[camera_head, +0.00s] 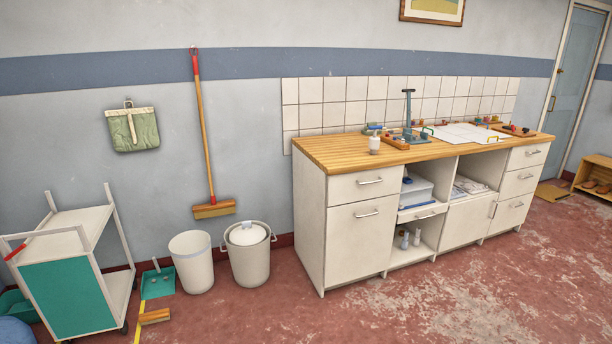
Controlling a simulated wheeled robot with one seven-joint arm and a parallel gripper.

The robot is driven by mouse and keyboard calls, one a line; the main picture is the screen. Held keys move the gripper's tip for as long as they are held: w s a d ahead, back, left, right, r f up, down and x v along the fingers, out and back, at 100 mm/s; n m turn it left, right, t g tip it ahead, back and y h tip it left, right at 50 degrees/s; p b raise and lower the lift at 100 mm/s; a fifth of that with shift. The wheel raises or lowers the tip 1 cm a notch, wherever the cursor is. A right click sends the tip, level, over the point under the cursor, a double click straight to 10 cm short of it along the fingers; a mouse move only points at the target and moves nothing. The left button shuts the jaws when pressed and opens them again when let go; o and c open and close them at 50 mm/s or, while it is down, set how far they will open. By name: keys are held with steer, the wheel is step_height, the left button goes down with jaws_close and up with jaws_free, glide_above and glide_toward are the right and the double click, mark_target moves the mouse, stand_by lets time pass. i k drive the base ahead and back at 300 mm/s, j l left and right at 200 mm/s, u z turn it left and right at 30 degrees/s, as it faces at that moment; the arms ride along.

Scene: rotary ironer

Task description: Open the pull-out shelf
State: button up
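A white cabinet unit (311,225) with a wooden worktop (320,152) stands against the tiled wall. The pull-out shelf seems to be the thin white front with a small handle (423,213) in the open middle bay. It looks pushed in, about flush with the fronts beside it. A light blue-and-white bin (416,190) sits just above it. Bottles (405,240) stand in the open space below. My gripper is not in view.
Left of the cabinet are a lidded bucket (250,264), a white bin (194,270), a dustpan (158,283), a broom (205,130) and a white-and-green trolley (68,298). The red floor (440,300) in front of the cabinet is clear.

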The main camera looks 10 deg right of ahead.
mark_target(428, 209)
steer(key=i, duration=1.95)
steer(key=i+j+z, duration=0.1)
steer(key=i+z, duration=0.25)
steer(key=i, duration=0.15)
steer(key=i+j+z, duration=0.35)
steer(key=i, duration=0.2)
steer(key=i+j+z, duration=0.3)
steer(key=i, duration=0.15)
steer(key=i+j+z, duration=0.7)
steer(key=j+z, duration=0.15)
